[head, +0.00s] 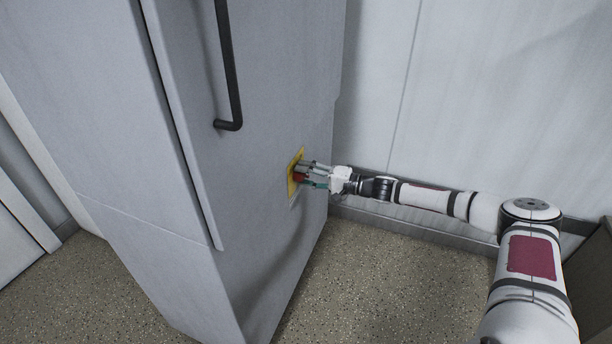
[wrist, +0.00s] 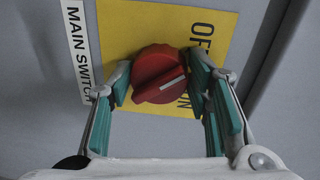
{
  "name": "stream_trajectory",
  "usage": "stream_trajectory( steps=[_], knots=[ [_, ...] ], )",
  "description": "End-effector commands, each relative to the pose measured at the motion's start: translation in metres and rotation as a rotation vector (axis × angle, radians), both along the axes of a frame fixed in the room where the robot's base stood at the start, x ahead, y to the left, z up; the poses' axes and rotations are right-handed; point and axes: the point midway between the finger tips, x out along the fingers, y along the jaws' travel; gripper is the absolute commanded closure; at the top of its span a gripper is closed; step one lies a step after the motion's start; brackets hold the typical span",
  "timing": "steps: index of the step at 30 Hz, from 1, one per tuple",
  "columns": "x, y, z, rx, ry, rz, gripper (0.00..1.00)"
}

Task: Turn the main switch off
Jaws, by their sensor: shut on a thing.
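The main switch is a red round knob (wrist: 158,74) on a yellow plate (wrist: 125,35) fixed to the side of the grey cabinet. In the wrist view a white mark on the knob points to the right and slightly up. "OFF" is printed at the upper right, and the lettering below it is partly covered by the knob and a finger. My gripper (wrist: 161,82) is shut on the knob, with one teal-padded finger on each side. In the head view my gripper (head: 315,175) reaches the yellow plate (head: 293,168) from the right, and the red knob (head: 299,174) shows between the fingers.
A "MAIN SWITCH" label (wrist: 76,45) is left of the plate. The tall grey cabinet (head: 270,80) has a black door handle (head: 231,70) to the left of the switch. A pale wall (head: 480,90) stands behind my arm. The speckled floor (head: 390,285) in front is clear.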

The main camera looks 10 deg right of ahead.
Motion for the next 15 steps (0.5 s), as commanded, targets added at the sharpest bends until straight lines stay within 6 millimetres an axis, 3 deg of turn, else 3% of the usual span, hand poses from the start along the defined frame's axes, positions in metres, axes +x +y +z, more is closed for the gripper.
stream_trajectory(
  steps=[15],
  knots=[
    [-0.0004,0.0006,-0.0007,-0.075,-0.104,0.001,0.83]
  ],
)
